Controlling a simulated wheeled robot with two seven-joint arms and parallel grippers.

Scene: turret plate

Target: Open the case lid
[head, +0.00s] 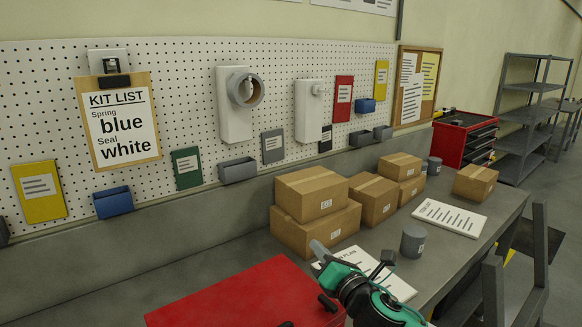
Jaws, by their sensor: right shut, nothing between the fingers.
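A red case (235,297) lies on the grey workbench at the bottom centre. Its flat red top looks closed, and its near part is cut off by the picture's lower edge. A small black fitting (328,303) shows at its right edge; I cannot tell whether it belongs to the case. My right gripper (322,255), grey-tipped on a teal and black arm, is just beyond the case's right corner, above the papers. It is shut and empty. I cannot tell whether it touches the case. My left gripper is out of view.
Cardboard boxes (318,193) stand at the back of the bench. A grey cup (413,241) and a paper sheet (449,218) lie to the right. A pegboard (180,85) with bins and a kit list stands behind. The bench left of the boxes is clear.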

